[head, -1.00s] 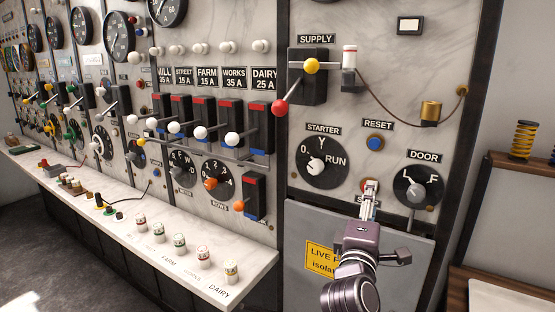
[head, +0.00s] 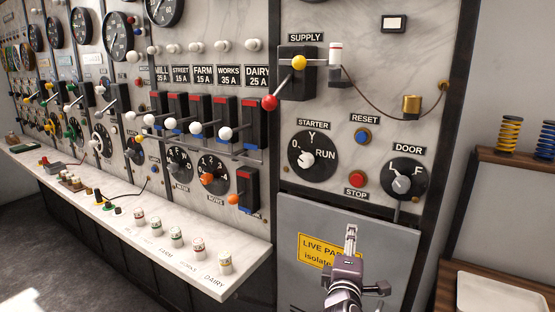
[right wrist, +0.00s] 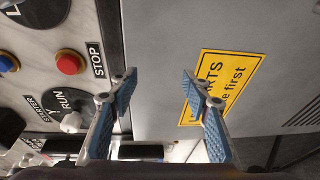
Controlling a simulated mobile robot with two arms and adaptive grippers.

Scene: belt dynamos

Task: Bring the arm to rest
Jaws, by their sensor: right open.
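My right gripper (head: 350,236) is in front of the grey cabinet door (head: 300,225) in the head view, below the red stop button (head: 357,179). In the right wrist view its two blue-padded fingers (right wrist: 160,85) stand apart with nothing between them. The grey door and the yellow warning label (right wrist: 222,85) lie beyond the fingers. The red stop button also shows in the right wrist view (right wrist: 69,64), at upper left and clear of the fingers. My left gripper is not in view.
The starter knob (head: 313,157), blue reset button (head: 362,137) and door knob (head: 403,183) are on the marble panel above. The supply lever (head: 283,88) sticks out at upper left. A marble ledge (head: 240,270) with fuses juts out at left. A wooden shelf (head: 520,162) holds springs at right.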

